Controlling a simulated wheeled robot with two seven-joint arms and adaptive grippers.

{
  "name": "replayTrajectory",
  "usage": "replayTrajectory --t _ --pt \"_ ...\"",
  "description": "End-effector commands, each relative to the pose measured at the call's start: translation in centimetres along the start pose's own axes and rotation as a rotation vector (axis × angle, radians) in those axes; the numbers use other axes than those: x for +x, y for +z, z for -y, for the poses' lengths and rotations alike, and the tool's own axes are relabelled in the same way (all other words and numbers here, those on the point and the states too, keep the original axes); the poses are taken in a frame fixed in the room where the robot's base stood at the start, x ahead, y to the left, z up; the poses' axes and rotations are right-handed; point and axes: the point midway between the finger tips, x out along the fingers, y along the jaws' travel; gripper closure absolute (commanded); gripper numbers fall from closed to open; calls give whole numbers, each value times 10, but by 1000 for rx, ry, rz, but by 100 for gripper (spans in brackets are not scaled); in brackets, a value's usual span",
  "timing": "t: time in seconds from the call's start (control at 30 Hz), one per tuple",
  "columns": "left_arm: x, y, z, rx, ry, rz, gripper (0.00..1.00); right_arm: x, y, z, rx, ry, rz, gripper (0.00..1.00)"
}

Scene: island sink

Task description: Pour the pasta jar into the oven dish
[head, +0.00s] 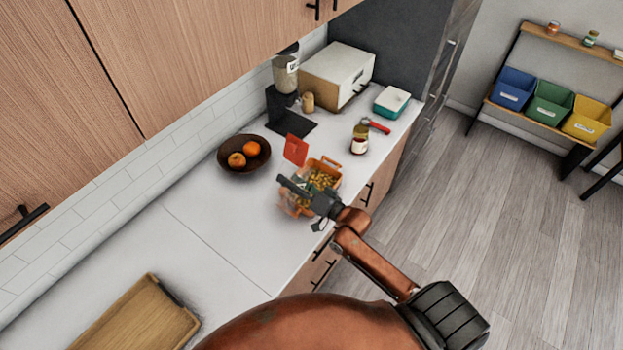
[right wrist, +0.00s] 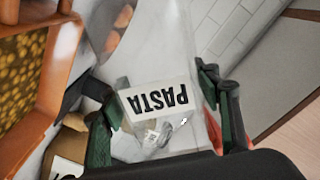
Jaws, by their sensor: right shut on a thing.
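The orange oven dish (head: 334,185) stands on the white counter near its front edge, with yellow pasta in it. It also shows at the left of the right wrist view (right wrist: 52,62), with pasta inside. My right gripper (head: 300,192) is at the dish's near left side. It is shut on the clear pasta jar (right wrist: 158,104), whose PASTA label reads upside down in the right wrist view. The jar is see-through there, and I see no pasta in its visible part. In the head view the jar is hard to make out. My left gripper is not in view.
A red flat piece (head: 295,150) is behind the dish. A dark bowl (head: 228,160) with fruit stands left. A red-labelled jar (head: 359,140), teal dish (head: 391,103), blender (head: 286,75) and white box (head: 335,75) stand farther back. A wooden tray (head: 140,318) lies nearby; the counter between is clear.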

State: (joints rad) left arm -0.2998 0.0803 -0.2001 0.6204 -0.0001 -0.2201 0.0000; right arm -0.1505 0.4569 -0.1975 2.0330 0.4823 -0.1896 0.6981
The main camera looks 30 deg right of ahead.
Motion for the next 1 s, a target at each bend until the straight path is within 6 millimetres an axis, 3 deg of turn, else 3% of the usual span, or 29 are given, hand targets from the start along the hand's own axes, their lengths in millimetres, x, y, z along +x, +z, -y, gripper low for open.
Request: replayTrajectory --t 0.03,0.17,0.37,0.6,0.8,1.0 --pt "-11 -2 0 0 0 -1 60 0 -9 10 -33 -5 -4 85" --pt "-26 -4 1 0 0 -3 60 1 -16 21 -132 -5 -3 85" --pt "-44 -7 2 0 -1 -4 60 0 -5 37 -423 -3 -3 85" --pt "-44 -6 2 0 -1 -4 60 0 9 39 -675 -2 -4 85" --pt "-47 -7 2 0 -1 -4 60 0 10 43 -756 -3 -5 85" --pt "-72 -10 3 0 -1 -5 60 0 -8 60 -763 -3 -6 85"
